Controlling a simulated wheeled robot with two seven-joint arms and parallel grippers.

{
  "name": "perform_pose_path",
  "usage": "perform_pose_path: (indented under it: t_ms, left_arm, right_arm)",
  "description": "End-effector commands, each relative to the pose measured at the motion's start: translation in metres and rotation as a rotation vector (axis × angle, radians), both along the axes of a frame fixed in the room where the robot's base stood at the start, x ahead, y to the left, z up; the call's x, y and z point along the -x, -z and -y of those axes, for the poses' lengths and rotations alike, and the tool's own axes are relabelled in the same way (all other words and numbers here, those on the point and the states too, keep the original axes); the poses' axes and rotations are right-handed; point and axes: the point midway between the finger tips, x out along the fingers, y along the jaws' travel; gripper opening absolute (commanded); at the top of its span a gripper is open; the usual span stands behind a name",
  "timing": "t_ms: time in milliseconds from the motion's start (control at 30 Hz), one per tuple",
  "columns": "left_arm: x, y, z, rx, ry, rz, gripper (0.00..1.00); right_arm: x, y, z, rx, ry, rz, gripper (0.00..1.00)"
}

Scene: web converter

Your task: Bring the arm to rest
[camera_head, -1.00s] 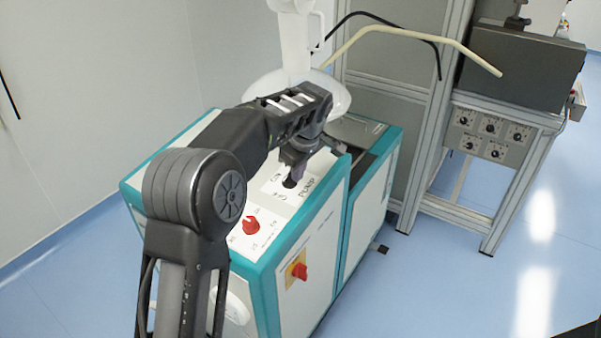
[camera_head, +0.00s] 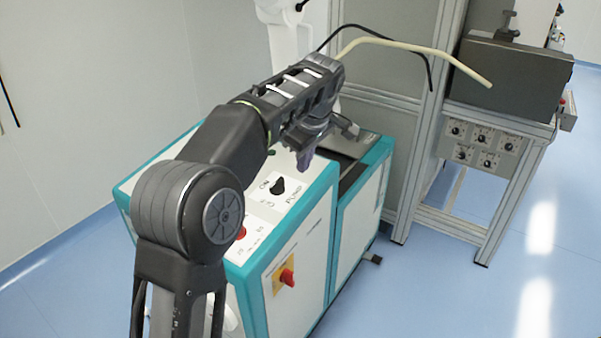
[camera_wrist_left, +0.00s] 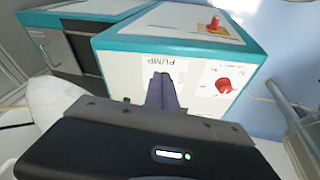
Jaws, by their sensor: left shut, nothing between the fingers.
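My left arm comes in from the left in the head view, and its gripper (camera_head: 304,158) hangs over the white-topped pump cabinet (camera_head: 318,205). The gripper is shut and empty, above and behind the black pump knob (camera_head: 277,186), apart from it in the head view. In the left wrist view the closed fingers (camera_wrist_left: 162,92) point toward the panel marked PUMP and cover part of it. A red knob shows on the panel (camera_wrist_left: 223,85). My right gripper is not in view.
A red and yellow switch (camera_head: 286,277) sticks out of the cabinet's front. A metal frame (camera_head: 478,205) with a dark box (camera_head: 515,72) stands at the right. A pale bent tube (camera_head: 425,50) reaches across the back. Blue floor is clear at the right front.

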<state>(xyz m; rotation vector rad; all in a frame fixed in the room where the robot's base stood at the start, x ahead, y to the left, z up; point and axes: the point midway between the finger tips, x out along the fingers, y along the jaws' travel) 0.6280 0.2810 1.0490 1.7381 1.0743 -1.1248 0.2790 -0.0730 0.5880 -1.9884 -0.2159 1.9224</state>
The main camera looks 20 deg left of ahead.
Motion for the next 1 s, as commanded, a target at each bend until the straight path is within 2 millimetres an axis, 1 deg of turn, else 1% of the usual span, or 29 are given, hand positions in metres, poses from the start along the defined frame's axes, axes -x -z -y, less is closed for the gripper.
perform_pose_path:
  t_ms: [33,167,667,767,833,867,933,967,1000]
  left_arm:
    - [0.001,-0.004,0.001,0.000,0.001,0.001,0.00]
    - [0.002,-0.007,0.002,0.000,0.001,0.000,0.00]
    - [0.002,-0.007,0.002,-0.003,0.013,-0.004,0.00]
    - [-0.007,-0.009,0.004,-0.017,0.083,0.018,0.00]
    - [-0.024,-0.011,0.009,-0.029,0.182,0.069,0.00]
    - [-0.031,-0.007,0.014,-0.035,0.238,0.088,0.00]
    - [-0.048,0.009,0.035,-0.045,0.392,0.132,0.00]
    - [-0.054,0.021,0.048,-0.047,0.469,0.148,0.00]
    - [-0.060,0.043,0.067,-0.050,0.571,0.164,0.00]
  right_arm:
    - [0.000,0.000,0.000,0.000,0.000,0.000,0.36]
    - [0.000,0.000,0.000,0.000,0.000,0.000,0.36]
    - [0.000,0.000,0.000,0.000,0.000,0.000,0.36]
    - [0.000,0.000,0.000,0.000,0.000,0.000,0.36]
    - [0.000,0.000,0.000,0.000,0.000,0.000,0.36]
    - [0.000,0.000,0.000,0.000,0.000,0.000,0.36]
    - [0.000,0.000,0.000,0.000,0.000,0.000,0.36]
    - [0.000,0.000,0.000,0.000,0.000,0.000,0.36]
    - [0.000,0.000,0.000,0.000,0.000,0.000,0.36]
